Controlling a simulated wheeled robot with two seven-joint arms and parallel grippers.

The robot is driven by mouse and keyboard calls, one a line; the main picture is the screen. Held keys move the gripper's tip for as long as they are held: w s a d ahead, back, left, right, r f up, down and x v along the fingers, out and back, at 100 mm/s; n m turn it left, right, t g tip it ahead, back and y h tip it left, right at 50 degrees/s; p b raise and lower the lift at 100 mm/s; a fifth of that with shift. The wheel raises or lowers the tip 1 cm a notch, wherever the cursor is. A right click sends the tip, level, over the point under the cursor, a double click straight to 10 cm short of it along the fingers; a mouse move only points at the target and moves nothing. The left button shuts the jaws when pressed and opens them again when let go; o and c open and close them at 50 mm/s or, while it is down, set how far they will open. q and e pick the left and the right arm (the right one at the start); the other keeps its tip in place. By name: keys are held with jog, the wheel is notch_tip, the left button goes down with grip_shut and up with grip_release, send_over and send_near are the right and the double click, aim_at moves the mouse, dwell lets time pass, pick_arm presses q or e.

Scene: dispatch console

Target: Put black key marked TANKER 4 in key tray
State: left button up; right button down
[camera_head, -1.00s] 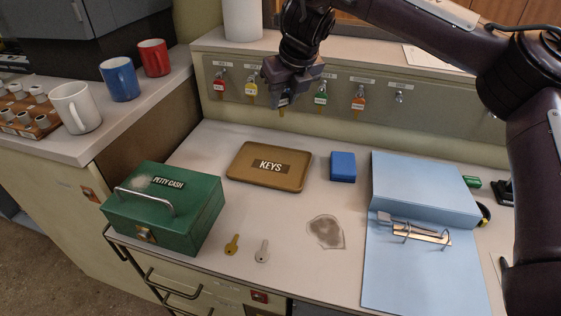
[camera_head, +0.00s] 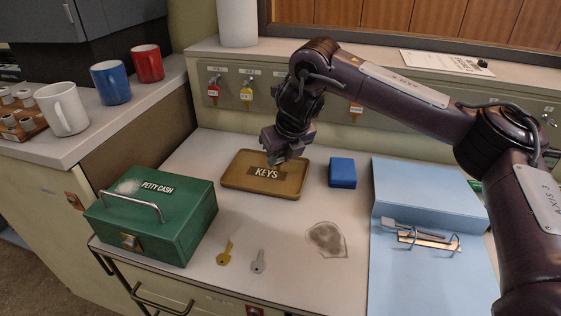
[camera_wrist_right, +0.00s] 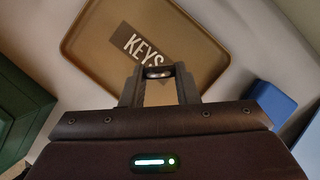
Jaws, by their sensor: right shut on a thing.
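The key tray (camera_head: 235,182) is a shallow tan tray labelled KEYS, lying flat on the desk; it also shows in the wrist view (camera_wrist_right: 88,50). My right gripper (camera_head: 277,160) is over the far right part of the tray. In the wrist view the right gripper (camera_wrist_right: 158,75) is shut on a small dark thing (camera_wrist_right: 158,72), apparently the black key. Its marking cannot be read, and most of it is hidden by the fingers. My left gripper is not in view.
Red (camera_head: 213,92) and yellow (camera_head: 246,95) tagged keys hang on the rack; my arm hides its middle. A green cash box (camera_head: 150,220), two loose keys (camera_head: 225,253), a blue box (camera_head: 342,173) and a blue binder (camera_head: 425,190) surround the tray.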

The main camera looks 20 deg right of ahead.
jog(key=shift+f, duration=0.5)
jog(key=c, duration=1.1)
grip_release()
